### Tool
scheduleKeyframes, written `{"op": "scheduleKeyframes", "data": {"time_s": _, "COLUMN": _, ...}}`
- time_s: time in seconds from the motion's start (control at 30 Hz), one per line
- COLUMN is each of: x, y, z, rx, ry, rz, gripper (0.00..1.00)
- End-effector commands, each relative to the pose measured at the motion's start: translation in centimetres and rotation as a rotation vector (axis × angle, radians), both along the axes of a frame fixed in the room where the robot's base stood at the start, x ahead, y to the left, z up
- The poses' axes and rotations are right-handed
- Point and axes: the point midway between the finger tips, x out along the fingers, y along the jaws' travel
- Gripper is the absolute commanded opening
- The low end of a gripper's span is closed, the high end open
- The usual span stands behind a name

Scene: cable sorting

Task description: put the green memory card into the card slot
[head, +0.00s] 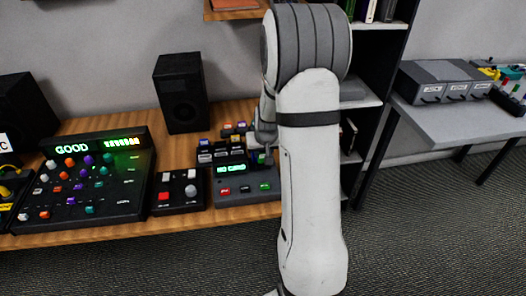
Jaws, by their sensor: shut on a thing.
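The card reader (245,188) is a grey box on the wooden bench, with a green lit display that seems to read "NO CARD" and red and green buttons on its face. Its card slot is not clear to see; my arm covers the box's right end. My gripper (263,152) points down just over the right part of this box, small and partly hidden behind my arm. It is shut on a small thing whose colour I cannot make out. I cannot pick out the green memory card for sure. A dark rack (218,153) with several small coloured pieces stands behind the reader.
A control panel (128,193) with coloured knobs and a "GOOD" display stands at left. A small box (180,190) with a red button is beside the reader. A black speaker (180,93) stands behind. A grey side table (450,122) holds grey bins at right.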

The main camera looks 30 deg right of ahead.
Motion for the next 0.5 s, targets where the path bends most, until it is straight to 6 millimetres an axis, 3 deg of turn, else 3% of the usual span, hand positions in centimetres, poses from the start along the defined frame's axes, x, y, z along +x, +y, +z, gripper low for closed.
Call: {"op": "scheduleKeyframes", "data": {"time_s": 0.5, "x": 0.0, "y": 0.0, "z": -1.2, "rx": 0.0, "ry": 0.0, "rz": -0.001, "gripper": 0.1}}
